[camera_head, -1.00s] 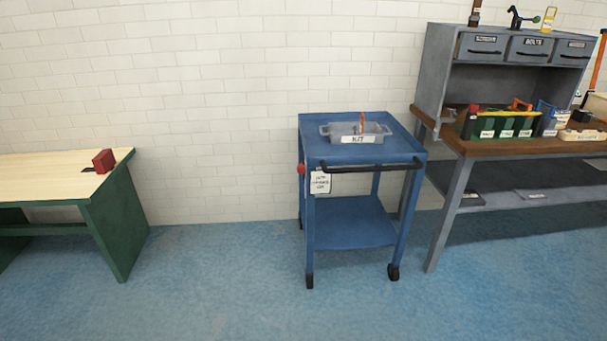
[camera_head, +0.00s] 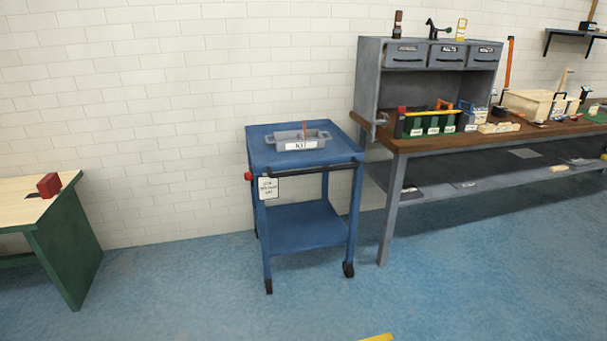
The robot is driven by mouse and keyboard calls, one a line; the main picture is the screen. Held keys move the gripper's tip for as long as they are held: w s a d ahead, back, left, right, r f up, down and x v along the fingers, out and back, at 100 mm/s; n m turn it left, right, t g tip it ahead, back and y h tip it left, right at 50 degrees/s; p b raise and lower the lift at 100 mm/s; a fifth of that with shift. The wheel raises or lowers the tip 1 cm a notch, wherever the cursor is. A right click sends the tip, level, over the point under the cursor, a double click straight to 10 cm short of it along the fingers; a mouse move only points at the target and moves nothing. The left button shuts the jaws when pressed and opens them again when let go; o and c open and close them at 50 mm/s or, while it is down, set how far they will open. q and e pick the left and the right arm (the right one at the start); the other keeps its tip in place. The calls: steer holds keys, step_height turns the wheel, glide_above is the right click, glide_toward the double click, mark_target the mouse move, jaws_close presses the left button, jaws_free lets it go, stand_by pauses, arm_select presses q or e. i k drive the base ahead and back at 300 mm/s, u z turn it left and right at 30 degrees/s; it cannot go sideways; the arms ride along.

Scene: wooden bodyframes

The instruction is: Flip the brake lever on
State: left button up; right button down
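A blue two-shelf cart (camera_head: 303,226) on black casters stands against the white brick wall. A black handle bar (camera_head: 312,169) runs along its front top edge. A small red knob (camera_head: 248,176) sits at the left end of that bar, above a white tag (camera_head: 268,188) with writing too small to read. Whether the red knob is the brake lever, and how it is set, I cannot tell. A grey bin (camera_head: 297,139) labelled KIT lies on the cart's top. Neither of my grippers is in view.
A wooden workbench (camera_head: 408,142) with a grey drawer cabinet stands close to the cart's right. A green-sided table (camera_head: 65,245) with a red block (camera_head: 48,185) is at the left. Blue floor is open in front. A yellow piece (camera_head: 377,337) shows at the bottom edge.

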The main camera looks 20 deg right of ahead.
mark_target(248, 176)
steer(key=z, duration=0.3)
steer(key=k, duration=0.35)
steer(key=z, duration=0.8)
steer(key=i, duration=1.6)
steer(key=u, duration=0.65)
steer(key=i, duration=1.05)
steer(key=u, duration=1.15)
